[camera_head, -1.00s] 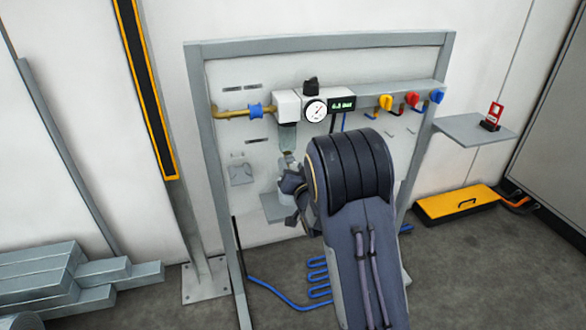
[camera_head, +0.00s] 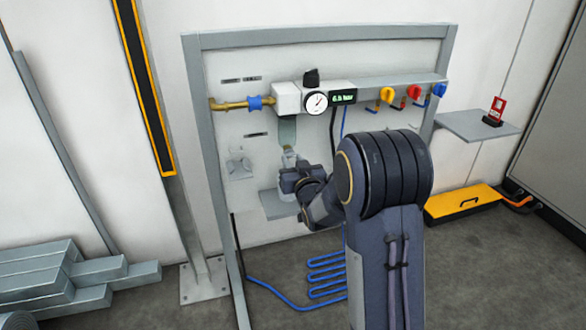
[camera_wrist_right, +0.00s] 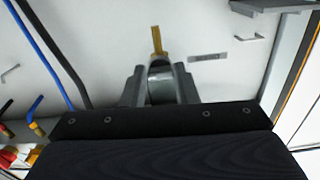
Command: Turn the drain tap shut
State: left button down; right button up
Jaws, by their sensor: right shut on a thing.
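The clear filter bowl (camera_head: 287,130) hangs under the white regulator unit (camera_head: 288,98) on the wall panel. A small brass part of the drain tap (camera_head: 287,149) shows just below the bowl, in front of my right gripper (camera_head: 289,168). In the right wrist view, the jaws of my right gripper (camera_wrist_right: 160,86) are shut around a grey rounded part, with a brass lever of the tap (camera_wrist_right: 157,40) sticking out beyond them. The gripper and wrist hide most of the tap in the head view. My left gripper is out of view.
A round gauge (camera_head: 316,103) and a green-lit display (camera_head: 343,97) are on the regulator. Yellow, red and blue valve handles (camera_head: 414,92) stand to the right. A yellow case (camera_head: 462,204) lies at the right.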

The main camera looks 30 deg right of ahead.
jog(key=shift+n, duration=0.4)
jog(key=o, duration=1)
jog(key=p+v, duration=0.1)
jog(key=v, duration=0.6)
jog(key=shift+s, duration=0.4)
